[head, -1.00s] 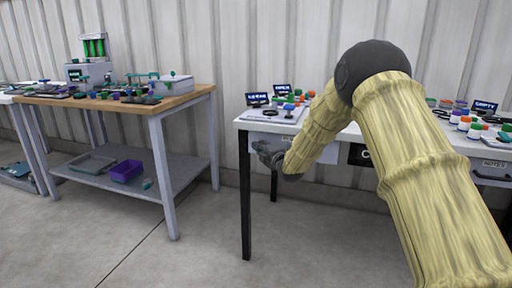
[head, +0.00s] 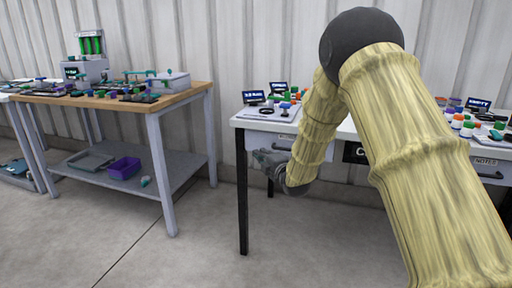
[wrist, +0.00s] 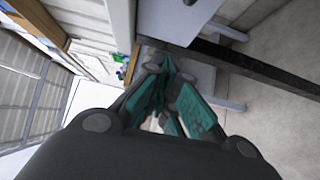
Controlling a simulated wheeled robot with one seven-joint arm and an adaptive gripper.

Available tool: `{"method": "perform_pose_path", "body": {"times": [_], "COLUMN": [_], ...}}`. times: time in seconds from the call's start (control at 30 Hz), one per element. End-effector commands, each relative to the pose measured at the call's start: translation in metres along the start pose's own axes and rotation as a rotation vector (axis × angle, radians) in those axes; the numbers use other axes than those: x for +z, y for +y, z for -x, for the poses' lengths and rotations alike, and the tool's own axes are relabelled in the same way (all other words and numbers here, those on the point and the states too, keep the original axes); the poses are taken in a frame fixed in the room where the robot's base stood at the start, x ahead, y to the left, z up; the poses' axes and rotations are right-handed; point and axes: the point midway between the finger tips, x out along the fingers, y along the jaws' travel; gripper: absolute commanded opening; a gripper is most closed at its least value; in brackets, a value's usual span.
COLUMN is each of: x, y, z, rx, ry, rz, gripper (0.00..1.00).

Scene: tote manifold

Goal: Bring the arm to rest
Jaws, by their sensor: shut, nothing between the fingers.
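My gripper (head: 264,158) is in front of the white table's (head: 262,126) left end, just below its top, in the head view. In the wrist view my gripper (wrist: 174,112) shows its teal-padded fingers drawn together with nothing between them. A dark table leg (wrist: 262,70) crosses the wrist view beyond the fingers. My arm, in a pale wood-grain cover, is bent and hides the middle of the white table.
A wooden-topped bench (head: 180,95) stands at the left with devices on top and a purple bin (head: 124,168) on its lower shelf. Bottles and small screens, such as the left one (head: 253,97), stand on the white table. The floor (head: 200,240) between is clear.

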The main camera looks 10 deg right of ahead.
Motion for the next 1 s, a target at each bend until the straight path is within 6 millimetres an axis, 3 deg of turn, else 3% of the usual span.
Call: {"method": "perform_pose_path", "body": {"times": [0.1,0.33,0.47,0.67,0.87,1.0], "x": [-0.001,-0.001,-0.002,-0.005,-0.015,-0.026], "y": [0.001,-0.002,-0.025,-0.116,-0.213,-0.275], "z": [0.018,0.035,0.045,0.085,0.147,0.199], "rx": [-0.003,-0.005,-0.042,-0.2,-0.379,-0.5], "ry": [0.0,0.0,-0.01,-0.081,-0.198,-0.302], "rz": [0.0,-0.003,-0.05,-0.265,-0.516,-0.685], "gripper": [0.0,0.0,0.0,0.0,0.0,0.0]}}
